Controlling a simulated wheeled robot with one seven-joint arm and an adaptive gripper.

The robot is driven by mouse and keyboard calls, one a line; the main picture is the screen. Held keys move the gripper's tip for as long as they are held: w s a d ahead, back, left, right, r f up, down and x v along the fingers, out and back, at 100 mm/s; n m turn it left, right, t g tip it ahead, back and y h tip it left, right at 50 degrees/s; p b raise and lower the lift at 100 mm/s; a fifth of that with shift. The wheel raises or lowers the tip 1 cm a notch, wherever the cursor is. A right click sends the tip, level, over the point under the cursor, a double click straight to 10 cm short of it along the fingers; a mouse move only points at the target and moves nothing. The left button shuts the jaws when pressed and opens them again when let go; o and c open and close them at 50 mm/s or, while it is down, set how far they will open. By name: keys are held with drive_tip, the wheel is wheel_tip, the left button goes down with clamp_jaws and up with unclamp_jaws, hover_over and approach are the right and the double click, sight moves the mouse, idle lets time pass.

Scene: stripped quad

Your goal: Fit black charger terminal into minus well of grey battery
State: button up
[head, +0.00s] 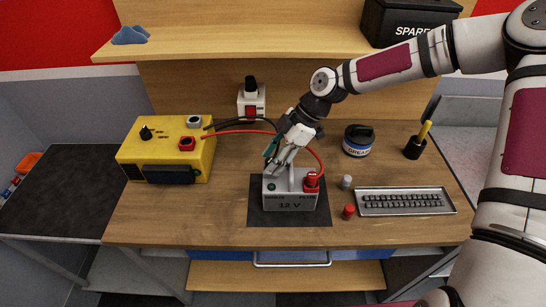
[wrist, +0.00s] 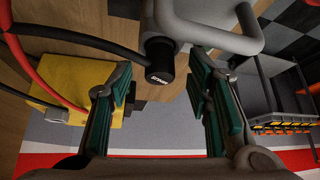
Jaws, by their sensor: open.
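The grey battery (head: 290,201), marked 12 V, stands on a dark mat on the bench. A red terminal (head: 311,181) with a red cable stands at its right side. My gripper (head: 271,151) is above the battery's left side, by its grey handle, which also shows in the wrist view (wrist: 213,38). The black charger terminal (wrist: 160,72) shows just beyond my open fingers (wrist: 163,82), with nothing between them. It meets a grey collar beside the handle; how deeply it sits is unclear. In the head view, my gripper hides the terminal and minus well.
The yellow charger (head: 167,157) stands at the left, its cables running to the battery. Grey and red caps (head: 347,182) and a keyboard-like tray (head: 405,201) lie right. The front left bench is clear.

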drive_tip(key=shift+d+r, duration=0.1)
drive_tip(key=v, duration=1.1)
drive_tip(key=shift+d+r, duration=0.2)
drive_tip(key=shift+r, duration=0.1)
